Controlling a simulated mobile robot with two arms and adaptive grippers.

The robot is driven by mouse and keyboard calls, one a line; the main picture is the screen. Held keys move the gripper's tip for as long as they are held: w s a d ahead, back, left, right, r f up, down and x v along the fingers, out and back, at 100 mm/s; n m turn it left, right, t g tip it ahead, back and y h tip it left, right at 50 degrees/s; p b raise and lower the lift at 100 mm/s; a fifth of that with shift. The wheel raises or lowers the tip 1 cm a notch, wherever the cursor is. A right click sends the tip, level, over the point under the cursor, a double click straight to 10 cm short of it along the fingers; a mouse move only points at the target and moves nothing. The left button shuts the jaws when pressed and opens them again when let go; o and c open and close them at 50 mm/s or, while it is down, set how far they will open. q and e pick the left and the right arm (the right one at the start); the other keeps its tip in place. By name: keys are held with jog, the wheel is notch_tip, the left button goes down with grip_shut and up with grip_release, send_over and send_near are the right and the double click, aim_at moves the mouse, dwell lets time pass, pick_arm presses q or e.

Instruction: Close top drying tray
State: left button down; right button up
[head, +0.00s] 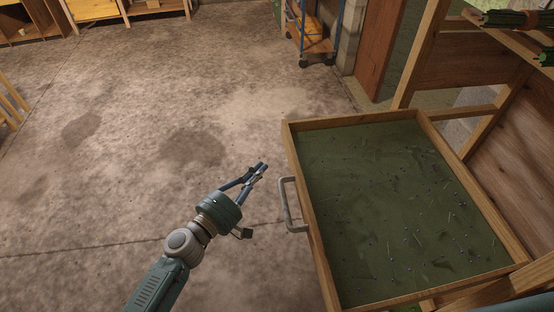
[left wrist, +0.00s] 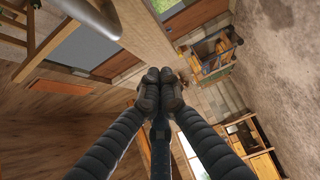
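The top drying tray (head: 405,200) is a wooden frame with a dark green bed, strewn with small bits and stems. It sticks far out of its wooden rack at the right of the head view. Its pale grey handle (head: 287,205) is on the front board, facing left. My left gripper (head: 262,168) is just left of the tray front, apart from the handle in the picture. Its fingertips meet in the left wrist view (left wrist: 161,77), with nothing seen between them. My right gripper is not in view.
The wooden rack (head: 525,75) stands at the right, with green herb bundles (head: 515,18) on a higher shelf. A blue-framed cart (head: 315,35) stands at the back, beside a reddish-brown panel (head: 378,45). The concrete floor (head: 150,130) left of the tray is clear.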

aim_at(288, 153)
pick_arm(q)
jog(key=d, duration=0.1)
jog(key=w+d, duration=0.1)
jog(key=d, duration=0.1)
jog(key=w+d+p, duration=0.1)
jog(key=d, duration=0.1)
jog(key=shift+d, duration=0.15)
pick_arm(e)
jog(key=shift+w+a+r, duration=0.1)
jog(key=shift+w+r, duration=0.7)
